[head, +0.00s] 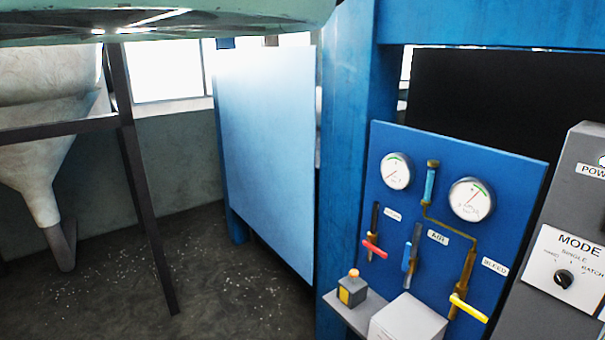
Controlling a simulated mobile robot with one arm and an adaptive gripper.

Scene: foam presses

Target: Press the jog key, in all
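No key marked as the jog key can be made out in the head view. A small dark grey box (351,292) with a yellow label and an orange button (353,273) on top sits on a small ledge below the blue gauge panel; I cannot tell if it is the jog key. A grey control box (555,230) at the right edge carries a white MODE plate with a black rotary knob (564,280); it is cut off by the frame. My gripper is not in view.
The blue panel (400,224) bears two gauges and red, blue and yellow valve levers. A pale box (408,322) stands in front of it. A blue post (345,130) and a dark leg (147,215) stand further left. Speckled floor (235,265) lies open between them.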

